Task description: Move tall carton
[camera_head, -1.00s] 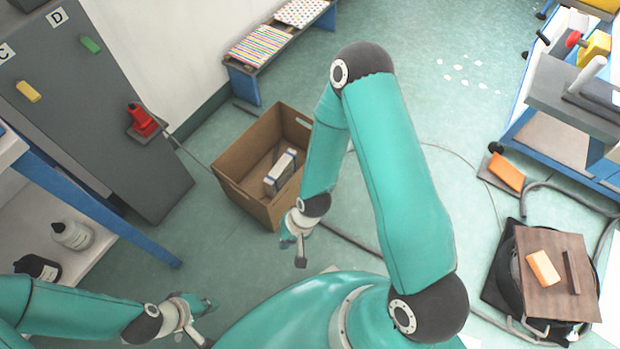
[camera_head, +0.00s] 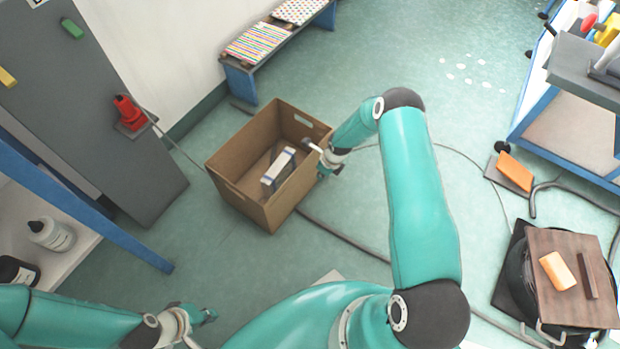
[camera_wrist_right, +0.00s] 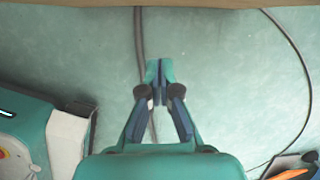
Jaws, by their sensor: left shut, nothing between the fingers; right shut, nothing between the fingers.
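The tall brown open-topped carton (camera_head: 240,190) stands on the floor in the head view, with cut-out hand holes in its end walls. A white and grey boxed item (camera_head: 279,170) lies inside it. My right gripper (camera_head: 324,170) is shut and empty, close beside the carton's right wall; I cannot tell whether it touches. In the right wrist view the shut fingers (camera_wrist_right: 160,72) point at bare floor, and a brown edge (camera_wrist_right: 180,3), likely the carton, crosses the top. My left gripper (camera_head: 204,318) is shut and empty at the lower left, far from the carton.
A dark hose (camera_head: 350,238) runs along the floor by the carton. A low bench (camera_head: 240,80) stands behind it and a grey cabinet (camera_head: 90,110) to its left. A black drum (camera_head: 520,270) with a board on top stands at right. Open floor lies right of the carton.

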